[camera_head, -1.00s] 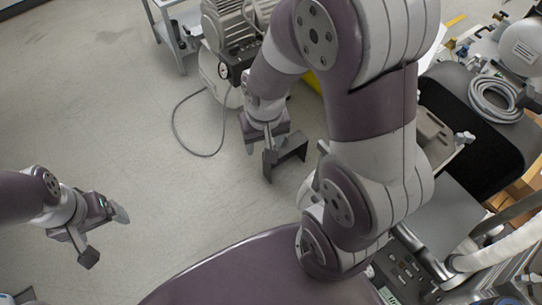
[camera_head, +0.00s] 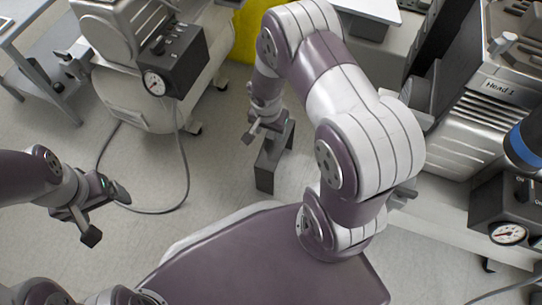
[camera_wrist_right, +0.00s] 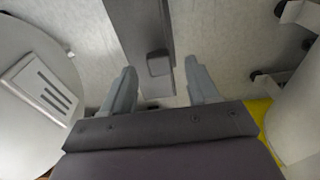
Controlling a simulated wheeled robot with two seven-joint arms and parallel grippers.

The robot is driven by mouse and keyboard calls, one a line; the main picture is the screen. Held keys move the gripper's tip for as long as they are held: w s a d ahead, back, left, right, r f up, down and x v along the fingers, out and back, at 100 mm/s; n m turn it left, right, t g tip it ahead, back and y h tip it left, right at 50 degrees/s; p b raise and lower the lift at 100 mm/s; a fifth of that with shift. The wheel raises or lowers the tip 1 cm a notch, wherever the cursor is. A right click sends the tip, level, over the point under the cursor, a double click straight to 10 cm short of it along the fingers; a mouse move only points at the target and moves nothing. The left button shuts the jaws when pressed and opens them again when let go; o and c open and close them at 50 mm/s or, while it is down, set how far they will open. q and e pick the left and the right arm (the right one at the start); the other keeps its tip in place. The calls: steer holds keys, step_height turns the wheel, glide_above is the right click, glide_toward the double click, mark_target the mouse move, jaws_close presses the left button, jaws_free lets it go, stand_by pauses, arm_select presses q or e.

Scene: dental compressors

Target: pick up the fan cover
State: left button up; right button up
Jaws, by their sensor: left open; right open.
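A dark grey angular piece (camera_head: 267,172), possibly the fan cover, shows just below my right gripper (camera_head: 265,130) in the head view. In the right wrist view, a long dark grey bar (camera_wrist_right: 138,28) with a small raised square reaches down between the two spread fingers. I see no clear grip on it, and I cannot tell whether it touches a finger. My right gripper is open. My left gripper (camera_head: 104,215) is open and empty over bare floor at the left, well away from that piece.
A compressor with a dark gauge box (camera_head: 172,62) stands at upper left, its hose (camera_head: 186,165) looping on the floor. A yellow object (camera_head: 245,32) is behind my right arm. Another compressor labelled "Head 1" (camera_head: 470,120) is at right. A grey cart (camera_head: 45,60) is at far left.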

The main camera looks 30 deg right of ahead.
step_height(320, 180, down, 3)
steer(key=shift+d+r+b, duration=0.1)
steer(key=shift+d+b, duration=0.05)
steer(key=shift+b, duration=0.2)
steer(key=shift+w+r, duration=0.1)
steer(key=shift+r, duration=0.05)
jaws_close()
